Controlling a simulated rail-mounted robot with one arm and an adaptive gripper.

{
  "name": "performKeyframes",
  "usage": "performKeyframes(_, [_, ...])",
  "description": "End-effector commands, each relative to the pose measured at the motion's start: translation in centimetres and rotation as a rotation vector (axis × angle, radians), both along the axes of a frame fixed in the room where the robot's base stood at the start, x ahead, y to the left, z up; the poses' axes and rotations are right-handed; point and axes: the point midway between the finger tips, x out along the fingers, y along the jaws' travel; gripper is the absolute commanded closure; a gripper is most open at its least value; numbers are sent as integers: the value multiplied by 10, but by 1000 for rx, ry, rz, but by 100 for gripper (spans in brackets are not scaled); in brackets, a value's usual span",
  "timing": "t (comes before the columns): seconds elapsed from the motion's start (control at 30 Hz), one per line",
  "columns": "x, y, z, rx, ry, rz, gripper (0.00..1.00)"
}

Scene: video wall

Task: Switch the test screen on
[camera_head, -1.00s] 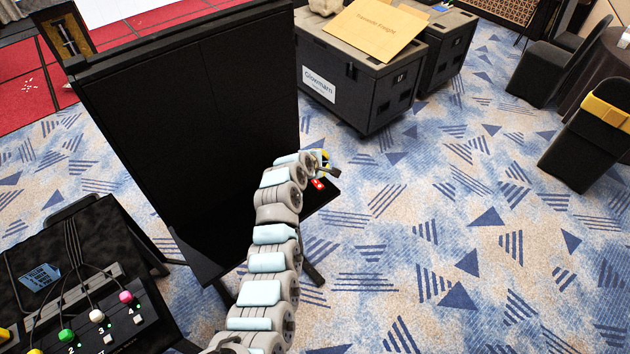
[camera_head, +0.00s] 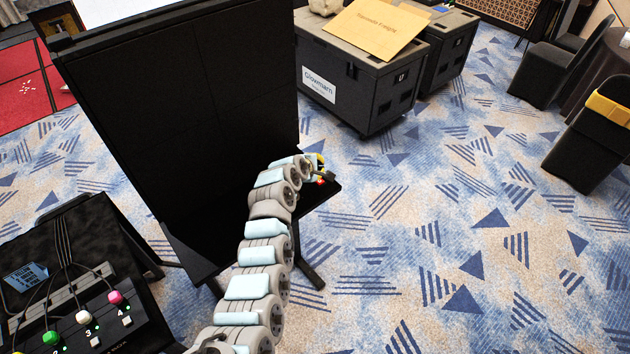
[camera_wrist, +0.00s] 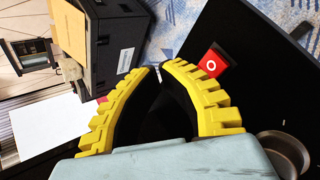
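The test screen (camera_head: 190,130) is a large black panel standing upright on a stand in the head view; its face looks dark. A red rocker switch (camera_wrist: 211,64) with a white "O" mark sits on a black surface in the wrist view, just right of the fingertips. The switch shows as a small red spot (camera_head: 320,181) on the ledge at the screen's lower right in the head view, partly covered. My gripper (camera_wrist: 161,67) has yellow ribbed fingers with tips almost together and nothing between them. It is beside the switch; I cannot tell whether it touches.
A console (camera_head: 95,325) with coloured knobs and cables stands at the lower left. Dark flight cases (camera_head: 355,85) stand behind, one with a tan envelope (camera_head: 375,30) on top. Black chairs (camera_head: 590,140) are at the right. The patterned carpet at the lower right is clear.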

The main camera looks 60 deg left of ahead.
Motion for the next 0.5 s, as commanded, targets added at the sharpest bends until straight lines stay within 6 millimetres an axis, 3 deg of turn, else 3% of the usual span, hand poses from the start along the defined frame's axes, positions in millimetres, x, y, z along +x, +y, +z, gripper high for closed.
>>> performKeyframes(0.13, [-1, 3, -14, -1, 1, -1, 100])
performKeyframes(0.5, [0, 4, -14, -1, 0, -1, 100])
